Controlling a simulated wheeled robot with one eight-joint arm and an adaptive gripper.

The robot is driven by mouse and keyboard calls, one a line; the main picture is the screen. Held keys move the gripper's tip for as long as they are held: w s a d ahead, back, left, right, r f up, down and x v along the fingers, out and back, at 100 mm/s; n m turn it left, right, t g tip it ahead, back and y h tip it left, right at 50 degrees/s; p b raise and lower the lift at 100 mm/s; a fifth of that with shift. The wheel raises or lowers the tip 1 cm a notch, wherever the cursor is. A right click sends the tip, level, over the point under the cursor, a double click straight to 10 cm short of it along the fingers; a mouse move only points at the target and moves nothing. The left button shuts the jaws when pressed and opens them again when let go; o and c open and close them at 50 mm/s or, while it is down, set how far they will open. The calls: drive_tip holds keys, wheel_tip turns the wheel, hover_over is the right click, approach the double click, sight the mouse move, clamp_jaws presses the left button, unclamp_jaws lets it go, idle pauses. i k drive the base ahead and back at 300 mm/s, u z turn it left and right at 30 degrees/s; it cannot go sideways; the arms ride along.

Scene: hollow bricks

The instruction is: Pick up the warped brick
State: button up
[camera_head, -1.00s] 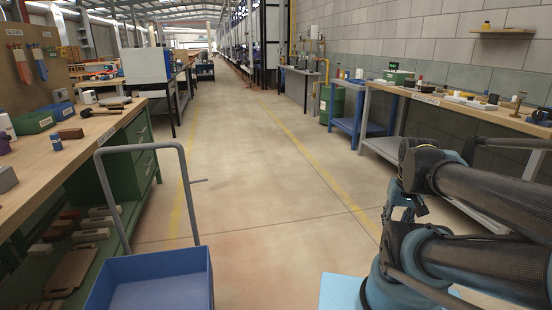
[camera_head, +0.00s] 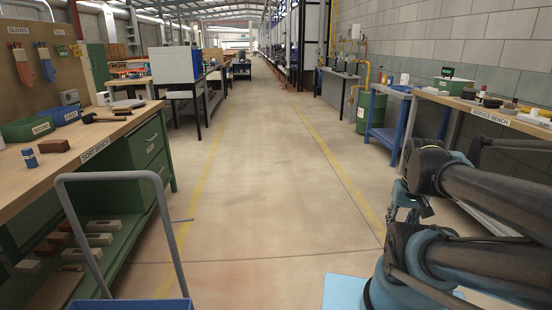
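Several bricks sit on the lower shelf of the sort bench (camera_head: 95,166) at the left: pale ones (camera_head: 103,226), reddish-brown ones (camera_head: 67,226) and others. A brown brick-like block (camera_head: 53,146) lies on the bench top. I cannot tell from here which brick is warped. My arm is folded at the right of the picture. My gripper (camera_head: 409,214) hangs at its end, small and dark, over the floor and well apart from the bricks. Whether its fingers are open or shut is unclear.
A cart with a grey handle (camera_head: 117,176) and blue tray (camera_head: 130,305) stands close in front of the sort bench. A hammer (camera_head: 104,117), a small blue container (camera_head: 30,158) and bins (camera_head: 27,129) are on the bench. The service bench (camera_head: 490,118) stands right. The aisle (camera_head: 260,190) is clear.

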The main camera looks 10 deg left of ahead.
sight(53, 146)
drive_tip(key=u, duration=0.2)
drive_tip(key=i, duration=1.15)
drive_tip(key=u, duration=0.65)
drive_tip(key=i, duration=1.05)
drive_tip(key=u, duration=1.2)
drive_tip(key=i, duration=0.85)
drive_tip(key=u, duration=0.8)
drive_tip(key=i, duration=0.5)
drive_tip(key=u, duration=0.25)
